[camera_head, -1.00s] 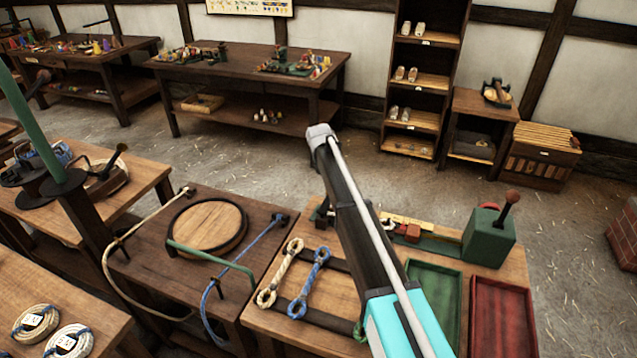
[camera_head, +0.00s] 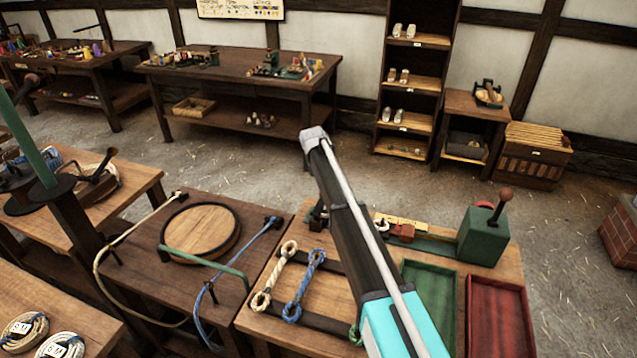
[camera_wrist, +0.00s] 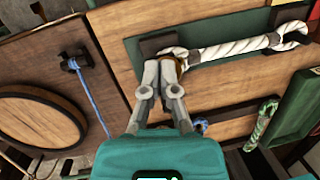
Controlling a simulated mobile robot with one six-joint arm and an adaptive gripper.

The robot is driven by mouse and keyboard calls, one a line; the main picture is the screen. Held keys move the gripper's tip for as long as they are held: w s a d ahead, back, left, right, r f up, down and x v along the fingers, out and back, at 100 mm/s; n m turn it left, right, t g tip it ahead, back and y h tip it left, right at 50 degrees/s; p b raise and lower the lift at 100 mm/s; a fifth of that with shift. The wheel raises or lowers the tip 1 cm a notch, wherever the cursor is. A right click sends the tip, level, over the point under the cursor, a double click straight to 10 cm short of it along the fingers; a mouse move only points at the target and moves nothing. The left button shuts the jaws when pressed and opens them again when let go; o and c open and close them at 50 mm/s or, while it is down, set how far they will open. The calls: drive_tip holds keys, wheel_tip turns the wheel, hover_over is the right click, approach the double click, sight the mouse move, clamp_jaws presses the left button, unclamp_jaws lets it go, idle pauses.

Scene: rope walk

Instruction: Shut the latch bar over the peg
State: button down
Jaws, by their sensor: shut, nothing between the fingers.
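In the wrist view my gripper (camera_wrist: 169,64) is shut and empty. Its tips are at the left end of a white rope (camera_wrist: 230,48), which lies along a green board (camera_wrist: 135,62). A dark block (camera_wrist: 160,42) stands just beyond the tips, with a brownish loop part beside it. I cannot tell the latch bar from the peg here, nor whether the tips touch either. The rope's right end has an eye near another dark fitting (camera_wrist: 290,14). In the head view my arm hides the gripper and most of the green board (camera_head: 436,246).
A green box (camera_head: 484,237) with a red-knobbed lever stands at the board's right end. A green tray (camera_head: 430,305) and a red tray (camera_head: 497,315) sit in front. White and blue eyed ropes (camera_head: 304,285) lie left. A round wooden lid (camera_head: 201,229) is on the neighbouring table.

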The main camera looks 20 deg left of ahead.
drive_tip(key=w+a+r+p, duration=0.1)
drive_tip(key=w+r+p, duration=0.5)
drive_tip(key=r+p, duration=0.4)
drive_tip(key=shift+w+a+r+p, duration=0.35)
drive_tip(key=shift+w+r+p, duration=0.05)
drive_tip(key=shift+r, duration=0.1)
idle(0.5)
drive_tip(key=s+d+m, duration=0.8)
drive_tip(key=s+d, duration=0.1)
drive_tip(key=d, duration=0.4)
drive_tip(key=s+d+m, duration=0.8)
drive_tip(key=s+d, duration=0.1)
drive_tip(key=d, duration=0.4)
drive_tip(key=s+d+m, duration=0.8)
drive_tip(key=s, duration=0.3)
drive_tip(key=s+d+m+g+y, duration=0.1)
drive_tip(key=s+d+m, duration=0.6)
drive_tip(key=s, duration=0.5)
drive_tip(key=shift+s+d+f+m+y, duration=0.15)
drive_tip(key=shift+d+f+m+y, duration=0.2)
drive_tip(key=shift+m, duration=0.85)
